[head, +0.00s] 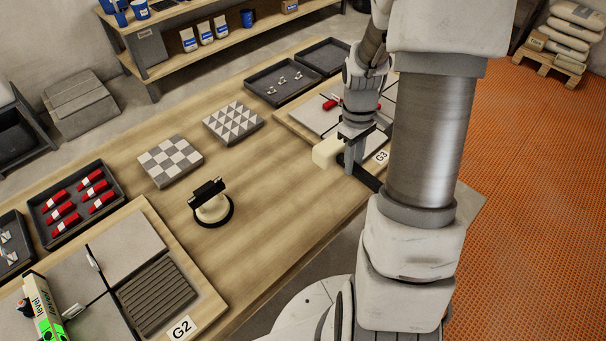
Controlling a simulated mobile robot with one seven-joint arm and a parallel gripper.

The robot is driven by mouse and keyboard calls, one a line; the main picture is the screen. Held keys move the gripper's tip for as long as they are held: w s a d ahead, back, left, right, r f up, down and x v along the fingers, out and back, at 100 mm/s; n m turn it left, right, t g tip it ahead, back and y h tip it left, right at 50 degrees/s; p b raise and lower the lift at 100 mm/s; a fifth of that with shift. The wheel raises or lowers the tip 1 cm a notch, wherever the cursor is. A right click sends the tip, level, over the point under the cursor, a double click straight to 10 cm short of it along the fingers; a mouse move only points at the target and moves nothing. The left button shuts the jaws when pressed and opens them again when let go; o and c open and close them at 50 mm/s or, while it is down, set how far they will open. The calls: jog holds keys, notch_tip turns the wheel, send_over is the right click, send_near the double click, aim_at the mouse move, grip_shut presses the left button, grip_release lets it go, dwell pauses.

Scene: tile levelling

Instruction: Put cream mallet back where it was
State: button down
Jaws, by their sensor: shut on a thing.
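The cream mallet (327,152) has a block-shaped cream head and a dark handle that runs down to the right. My gripper (352,152) points down and is shut on the mallet, just right of its head. The mallet is at the near-left edge of the board marked G3 (293,122). I cannot tell whether it touches the board or hangs just above it. My arm hides part of the handle and much of that board.
A cream tool with a black ring base (213,210) stands mid-table. Two patterned tiles (171,162) (233,122) lie behind it. A tray of red wedges (75,204) and board G2 (182,327) with a green level (43,312) are left. Bare table (265,215) lies between the boards.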

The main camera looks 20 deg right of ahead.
jog(key=shift+n, duration=0.3)
jog(key=w+a+f, duration=0.1)
jog(key=w+f, duration=0.1)
jog(key=w+a+f, duration=0.1)
jog(key=w+f, duration=0.2)
jog(key=w+a+f+b, duration=0.1)
jog(key=w+a+f, duration=0.1)
jog(key=w, duration=0.1)
jog(key=shift+f, duration=2.2)
jog(key=shift+f, duration=0.1)
jog(key=c, duration=0.7)
grip_release()
